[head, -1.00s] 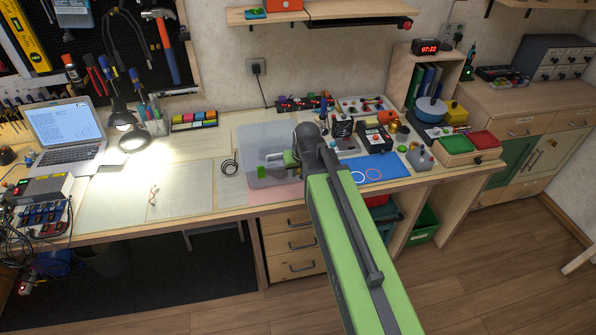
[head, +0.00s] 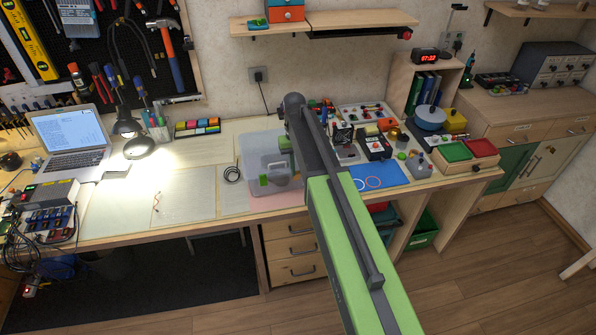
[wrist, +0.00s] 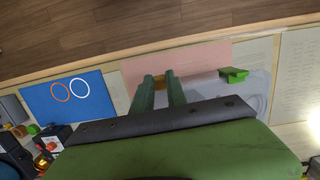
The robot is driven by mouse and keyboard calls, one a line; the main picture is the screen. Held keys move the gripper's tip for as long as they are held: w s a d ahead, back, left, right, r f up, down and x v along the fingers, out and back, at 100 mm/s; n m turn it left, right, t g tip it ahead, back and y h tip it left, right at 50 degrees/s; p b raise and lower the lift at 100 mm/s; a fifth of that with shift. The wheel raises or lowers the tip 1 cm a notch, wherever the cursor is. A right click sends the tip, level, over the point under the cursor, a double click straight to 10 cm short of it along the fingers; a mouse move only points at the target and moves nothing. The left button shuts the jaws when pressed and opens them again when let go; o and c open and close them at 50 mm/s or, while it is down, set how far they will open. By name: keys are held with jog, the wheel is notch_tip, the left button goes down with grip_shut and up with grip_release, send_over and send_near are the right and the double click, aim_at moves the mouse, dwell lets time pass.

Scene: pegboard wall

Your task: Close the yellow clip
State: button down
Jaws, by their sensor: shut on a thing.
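A clear, lidded plastic box (head: 253,160) stands on the pink mat at the middle of the bench. A green clip (head: 263,180) shows at the left of its front side, and also in the wrist view (wrist: 234,74).
A pink mat (wrist: 205,57) lies under the box. A blue mat (head: 378,174) with rings is to its right, with small devices behind. Paper sheets and a lit lamp (head: 139,147) are further left.

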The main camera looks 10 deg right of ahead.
jog(key=shift+w+g, duration=0.4)
jog(key=shift+g, duration=0.1)
jog(key=shift+r, duration=0.1)
jog(key=c, duration=1.3)
grip_release()
jog(key=shift+r, duration=0.1)
jog(key=p+v, duration=1.6)
jog(key=v, duration=0.1)
jog(key=shift+w+r+p, duration=0.1)
jog(key=shift+w+p, duration=0.1)
jog(key=shift+p, duration=0.2)
